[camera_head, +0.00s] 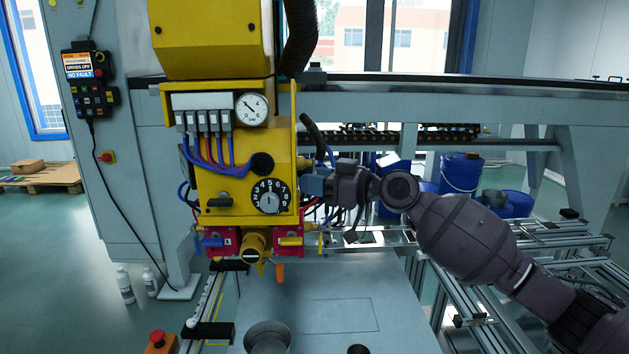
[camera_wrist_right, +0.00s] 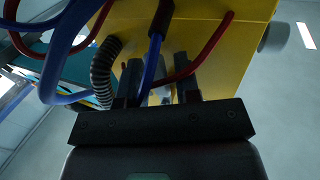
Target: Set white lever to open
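No white lever shows clearly in the head view; my right gripper covers part of the yellow panel's right side. My right gripper (camera_head: 312,187) is at that right edge, beside the dial. In the right wrist view its two dark fingers (camera_wrist_right: 160,82) stand apart, pointing at the yellow panel (camera_wrist_right: 222,50). A pale, whitish piece (camera_wrist_right: 160,94) shows between the fingers; it may be the white lever, but I cannot tell its position or whether the fingers touch it. My left gripper is not in view.
Blue and red hoses (camera_wrist_right: 75,50) and a black corrugated hose (camera_wrist_right: 103,72) run close to my right fingers. The yellow panel (camera_head: 235,180) carries a gauge (camera_head: 251,109) and a numbered dial (camera_head: 269,196). Red blocks (camera_head: 289,241) with coloured handles sit below. A grey table (camera_head: 340,315) lies underneath.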

